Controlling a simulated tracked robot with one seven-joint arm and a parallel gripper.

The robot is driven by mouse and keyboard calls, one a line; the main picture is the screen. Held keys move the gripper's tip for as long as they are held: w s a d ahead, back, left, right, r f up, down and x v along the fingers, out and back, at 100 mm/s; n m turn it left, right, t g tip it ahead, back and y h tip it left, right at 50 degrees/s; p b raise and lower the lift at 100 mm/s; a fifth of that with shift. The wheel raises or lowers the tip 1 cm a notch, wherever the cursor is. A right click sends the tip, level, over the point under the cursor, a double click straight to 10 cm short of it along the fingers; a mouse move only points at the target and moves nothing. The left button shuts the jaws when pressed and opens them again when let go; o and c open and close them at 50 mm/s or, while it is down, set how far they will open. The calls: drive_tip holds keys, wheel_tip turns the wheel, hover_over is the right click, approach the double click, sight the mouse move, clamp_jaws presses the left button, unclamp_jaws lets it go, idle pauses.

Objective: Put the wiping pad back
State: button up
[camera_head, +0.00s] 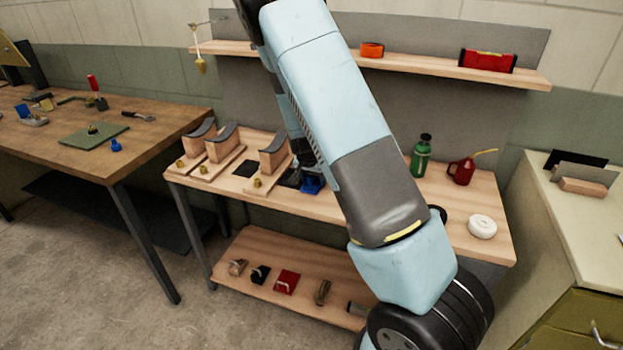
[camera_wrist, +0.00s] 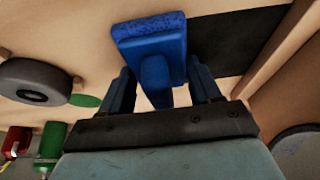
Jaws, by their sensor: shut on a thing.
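The wiping pad (camera_wrist: 150,33) is a blue block with a blue handle. My gripper (camera_wrist: 158,85) is shut on its handle, with a dark blue finger on each side. In the head view the pad (camera_head: 312,185) shows as a small blue patch at the middle of the workbench, partly hidden by my arm. A dark flat patch (camera_wrist: 237,38) lies beside the pad in the wrist view. I cannot tell whether the pad touches the bench top.
Wooden stands with dark curved tops (camera_head: 222,140) are left of the pad. A green bottle (camera_head: 421,156), a red oil can (camera_head: 462,171) and a white round item (camera_head: 482,226) stand to the right. A shelf (camera_head: 420,65) runs above; a lower shelf (camera_head: 250,255) holds several small items.

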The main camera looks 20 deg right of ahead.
sight(309, 187)
drive_tip(key=o, duration=1.3)
drive_tip(key=s+a+r+n+y, duration=0.1)
drive_tip(key=s+r+y, duration=0.1)
drive_tip(key=s+r, duration=0.7)
drive_tip(key=s+a+r+n+y, duration=0.1)
drive_tip(key=s+r, duration=0.3)
drive_tip(key=r, duration=0.9)
drive_tip(key=s+r+n, duration=0.1)
drive_tip(key=s+r, duration=0.3)
drive_tip(key=s, duration=0.4)
drive_tip(key=s+r+n+t, duration=0.1)
drive_tip(key=s+r+n, duration=0.1)
drive_tip(key=s+r, duration=0.3)
drive_tip(key=s+d+r+n, duration=0.1)
drive_tip(key=s+r, duration=0.4)
drive_tip(key=s, duration=0.6)
drive_tip(key=shift+s+n+t, duration=0.35)
drive_tip(key=shift+n+t, duration=0.05)
drive_tip(key=shift+n, duration=0.2)
